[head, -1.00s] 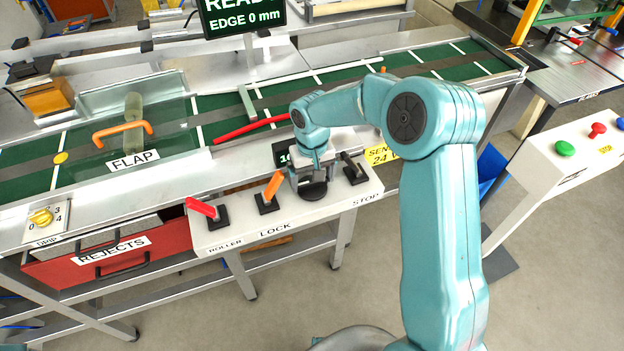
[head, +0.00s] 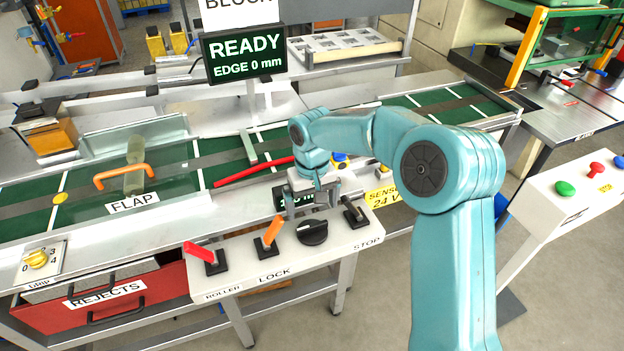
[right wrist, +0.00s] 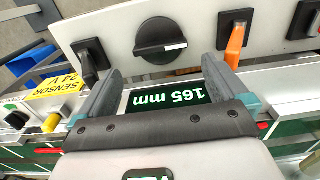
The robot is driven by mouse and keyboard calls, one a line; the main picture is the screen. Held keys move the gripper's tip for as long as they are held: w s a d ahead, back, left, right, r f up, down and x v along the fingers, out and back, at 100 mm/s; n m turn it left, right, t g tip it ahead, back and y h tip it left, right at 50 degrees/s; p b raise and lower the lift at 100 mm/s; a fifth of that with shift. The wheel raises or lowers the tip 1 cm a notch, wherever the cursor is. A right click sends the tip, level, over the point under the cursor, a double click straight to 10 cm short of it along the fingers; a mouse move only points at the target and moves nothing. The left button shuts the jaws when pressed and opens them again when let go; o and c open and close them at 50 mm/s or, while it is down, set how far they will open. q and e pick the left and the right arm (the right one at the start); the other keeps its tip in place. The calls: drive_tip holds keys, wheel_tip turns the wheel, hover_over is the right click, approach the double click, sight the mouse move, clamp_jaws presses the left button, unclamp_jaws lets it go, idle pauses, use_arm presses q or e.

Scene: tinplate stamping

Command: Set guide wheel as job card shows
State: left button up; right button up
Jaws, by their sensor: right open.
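The guide wheel is a round black knob (head: 312,232) on the white front panel, between the orange lever and a black lever. It also shows in the right wrist view (right wrist: 162,40), its white mark pointing right. My right gripper (head: 304,212) is open and empty, just behind and above the knob, apart from it. Its two fingers (right wrist: 160,72) spread in front of the display (right wrist: 168,101), which reads 165 mm upside down there. In the head view the arm and gripper partly hide this display. A white card (head: 238,14) reading BLOCK is cut off at the top edge. My left gripper is out of view.
A red ROLLER lever (head: 202,252), orange LOCK lever (head: 271,232) and black STOP lever (head: 354,212) stand close around the knob. A READY, EDGE 0 mm screen (head: 243,56) stands behind. The green conveyor (head: 222,168) runs behind the panel. A button box (head: 577,187) is at right.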

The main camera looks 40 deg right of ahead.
wheel_tip(320, 180, up, 10)
drive_tip(key=shift+f, duration=0.15)
drive_tip(key=shift+s+f, duration=0.1)
drive_tip(key=shift+s, duration=0.05)
idle(0.5)
